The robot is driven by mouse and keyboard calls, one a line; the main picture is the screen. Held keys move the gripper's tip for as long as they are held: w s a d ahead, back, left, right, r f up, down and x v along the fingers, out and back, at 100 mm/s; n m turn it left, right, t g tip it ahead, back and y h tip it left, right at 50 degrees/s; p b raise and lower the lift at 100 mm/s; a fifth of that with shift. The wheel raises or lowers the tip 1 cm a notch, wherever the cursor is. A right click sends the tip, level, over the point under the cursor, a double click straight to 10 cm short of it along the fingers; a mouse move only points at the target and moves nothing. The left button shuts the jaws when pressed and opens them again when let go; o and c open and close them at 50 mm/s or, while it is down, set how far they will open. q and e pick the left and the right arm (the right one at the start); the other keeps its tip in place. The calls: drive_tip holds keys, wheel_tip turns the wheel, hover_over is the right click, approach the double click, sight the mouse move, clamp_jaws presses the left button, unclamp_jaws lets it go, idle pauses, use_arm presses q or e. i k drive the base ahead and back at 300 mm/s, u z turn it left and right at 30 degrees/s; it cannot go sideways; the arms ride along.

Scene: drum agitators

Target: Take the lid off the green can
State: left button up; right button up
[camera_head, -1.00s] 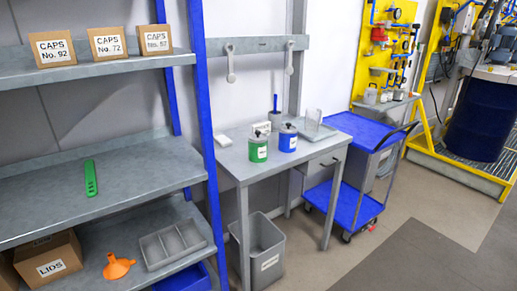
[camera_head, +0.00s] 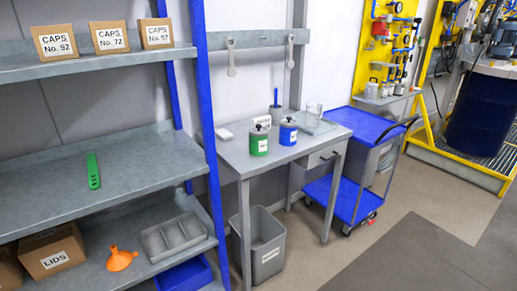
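The green can (camera_head: 259,145) stands upright on the small grey table (camera_head: 240,164), left of the blue can. A grey lid with a dark knob (camera_head: 259,129) sits on top of the green can. The blue can (camera_head: 288,134) stands close beside it on the right, also with a grey lid and dark knob on top. Neither of my grippers shows in the head view, and nothing touches the cans.
A grey shelf unit (camera_head: 60,165) with a blue post stands at left. A grey bin (camera_head: 266,258) is under the table. A blue cart (camera_head: 368,126) stands to the right. A clear container (camera_head: 314,112) is at the table's back. Floor in front is free.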

sight(257, 144)
drive_tip(key=u, duration=0.4)
drive_tip(key=k, duration=0.2)
drive_tip(key=z, duration=1.55)
drive_tip(key=i, duration=2.05)
drive_tip(key=u, duration=0.65)
